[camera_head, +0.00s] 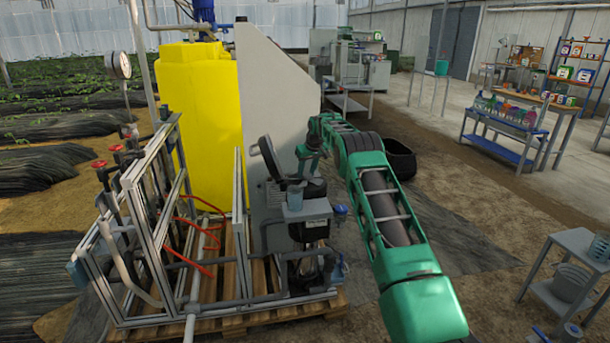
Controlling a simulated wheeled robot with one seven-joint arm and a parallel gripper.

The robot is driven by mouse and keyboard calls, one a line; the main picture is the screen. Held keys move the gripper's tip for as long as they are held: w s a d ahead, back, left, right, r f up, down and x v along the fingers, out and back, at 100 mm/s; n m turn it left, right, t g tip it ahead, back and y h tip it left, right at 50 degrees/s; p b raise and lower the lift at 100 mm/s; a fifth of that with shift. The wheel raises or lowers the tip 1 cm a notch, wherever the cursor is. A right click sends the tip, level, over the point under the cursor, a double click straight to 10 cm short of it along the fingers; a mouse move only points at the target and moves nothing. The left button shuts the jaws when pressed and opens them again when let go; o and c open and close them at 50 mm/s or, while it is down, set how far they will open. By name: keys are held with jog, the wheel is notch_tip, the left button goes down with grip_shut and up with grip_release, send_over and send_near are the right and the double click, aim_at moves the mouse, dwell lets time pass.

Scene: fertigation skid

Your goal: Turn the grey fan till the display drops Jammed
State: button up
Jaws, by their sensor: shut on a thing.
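My green arm reaches from the lower right to the pump unit on the skid, and its wrist bends down there. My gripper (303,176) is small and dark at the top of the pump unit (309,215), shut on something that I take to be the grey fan. The fan itself cannot be made out, as the wrist and jaws cover that spot. A dark tilted panel (268,157) beside the gripper, on its left, may be the display. Its face and any wording cannot be read from here.
A metal frame with pipes and red-handled valves (99,164) stands left on a wooden pallet (230,322). A yellow tank (200,105) and a tall grey cabinet (270,90) rise behind. A black tub (399,160) stands beyond my arm.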

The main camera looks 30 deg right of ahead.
jog(key=m+h, duration=0.1)
jog(key=m, duration=0.3)
jog(key=shift+s+f+g+h, duration=0.1)
jog(key=shift+g+h, duration=0.2)
jog(key=shift+h, duration=0.1)
jog(key=m, duration=0.2)
jog(key=m+h, duration=0.1)
jog(key=m, duration=0.1)
jog(key=shift+a+g, duration=0.25)
jog(key=shift+g, duration=0.15)
jog(key=shift+w+a+m+h, duration=0.1)
jog(key=shift+w+m+h, duration=0.2)
jog(key=shift+m, duration=0.3)
jog(key=shift+w+a+m, duration=0.15)
jog(key=shift+w+m, duration=0.2)
jog(key=shift+m, duration=0.05)
jog(key=shift+o, duration=0.4)
jog(key=shift+a+r, duration=0.1)
jog(key=shift+r, duration=0.2)
jog(key=o, duration=1)
jog(key=shift+w, duration=0.1)
jog(key=shift+c, duration=0.2)
jog(key=shift+d+f, duration=0.1)
jog(key=shift+d, duration=0.2)
